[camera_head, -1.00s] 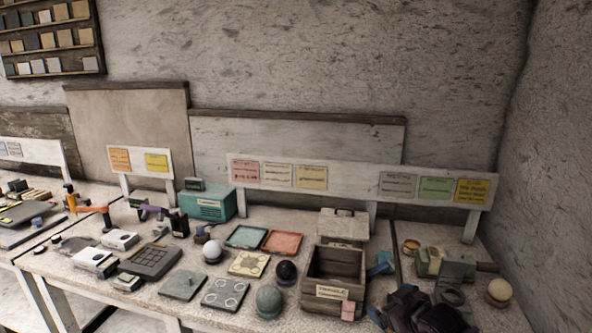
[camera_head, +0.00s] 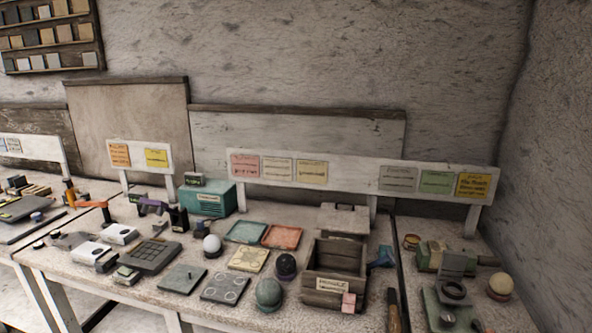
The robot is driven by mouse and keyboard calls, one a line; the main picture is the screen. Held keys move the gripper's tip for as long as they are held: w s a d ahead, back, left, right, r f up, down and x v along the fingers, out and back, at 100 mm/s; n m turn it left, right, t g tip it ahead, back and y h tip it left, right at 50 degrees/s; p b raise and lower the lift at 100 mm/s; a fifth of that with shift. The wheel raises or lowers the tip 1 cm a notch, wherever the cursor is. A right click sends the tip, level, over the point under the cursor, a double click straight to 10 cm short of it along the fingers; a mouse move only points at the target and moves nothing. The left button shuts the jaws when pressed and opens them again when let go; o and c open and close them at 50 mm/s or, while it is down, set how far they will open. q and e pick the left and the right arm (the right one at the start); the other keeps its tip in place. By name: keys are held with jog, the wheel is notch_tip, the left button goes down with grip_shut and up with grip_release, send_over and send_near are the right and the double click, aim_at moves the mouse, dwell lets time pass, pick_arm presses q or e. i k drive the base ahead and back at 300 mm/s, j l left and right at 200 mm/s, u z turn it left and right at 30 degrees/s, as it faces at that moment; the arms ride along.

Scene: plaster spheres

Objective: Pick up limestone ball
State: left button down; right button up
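Several balls stand on the bench, and I cannot tell for sure which one is limestone. A pale white-grey ball (camera_head: 212,245) sits on a small dark stand left of the middle. A grey-green ball (camera_head: 269,293) sits at the front edge, left of the wooden crate. A dark, nearly black ball (camera_head: 286,265) sits just behind it. Neither of my grippers shows in the head view.
An open wooden crate (camera_head: 333,291) stands between the balls and a blue tool (camera_head: 382,257). A brown-handled tool (camera_head: 393,312) lies at the front. A green device (camera_head: 442,311) stands near the cream ball. Trays and flat plates leave little free bench.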

aim_at(501, 283)
jog(key=z, duration=1.3)
